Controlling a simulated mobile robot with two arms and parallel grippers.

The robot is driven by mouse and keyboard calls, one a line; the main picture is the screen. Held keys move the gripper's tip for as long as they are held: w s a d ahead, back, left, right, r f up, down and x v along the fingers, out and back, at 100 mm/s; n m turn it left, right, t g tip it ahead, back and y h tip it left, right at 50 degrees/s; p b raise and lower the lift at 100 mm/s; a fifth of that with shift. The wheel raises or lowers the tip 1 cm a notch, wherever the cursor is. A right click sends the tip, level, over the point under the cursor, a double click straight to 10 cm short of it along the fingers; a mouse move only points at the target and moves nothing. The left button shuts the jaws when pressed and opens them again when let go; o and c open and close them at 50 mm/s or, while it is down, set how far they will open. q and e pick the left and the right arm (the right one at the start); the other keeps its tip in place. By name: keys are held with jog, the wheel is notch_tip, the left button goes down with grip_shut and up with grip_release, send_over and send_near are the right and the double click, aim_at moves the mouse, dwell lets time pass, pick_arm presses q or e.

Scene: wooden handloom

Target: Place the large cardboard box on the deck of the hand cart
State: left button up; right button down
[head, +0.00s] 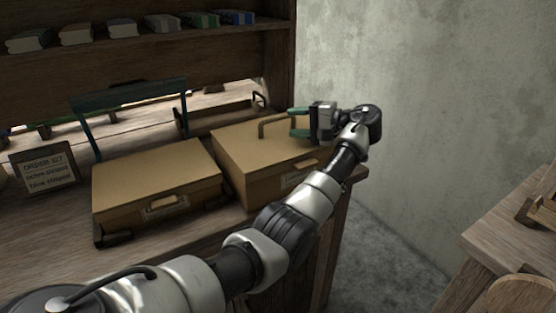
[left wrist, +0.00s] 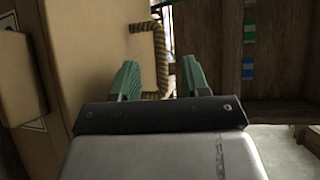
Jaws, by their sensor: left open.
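A tall cardboard box (head: 250,165) with an arched rope handle on its lid stands on the wooden table, right of a flatter cardboard box (head: 150,185). The taller one looks like the large box. My left gripper (head: 292,123) is open at that handle. In the left wrist view the rope handle (left wrist: 161,50) shows between the open green fingers (left wrist: 158,78), not clasped. The hand cart's teal push bar (head: 130,97) rises behind the flatter box. A dark corner piece shows below that box; the deck is mostly hidden. My right gripper is not in view.
An order sign (head: 45,168) stands left of the boxes. A shelf with several cloth stacks (head: 75,35) runs above the back. A concrete wall (head: 430,90) is to the right. Another wooden table (head: 505,220) stands at the right, with open floor between.

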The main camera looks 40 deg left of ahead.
aim_at(270, 121)
pick_arm(q)
jog(key=shift+s+a, duration=0.2)
jog(key=shift+a, duration=0.3)
jog(key=shift+a+f, duration=0.2)
jog(key=shift+a, duration=0.25)
jog(key=x, duration=0.4)
jog(key=shift+s+a, duration=0.15)
jog(key=shift+a, duration=0.25)
grip_shut()
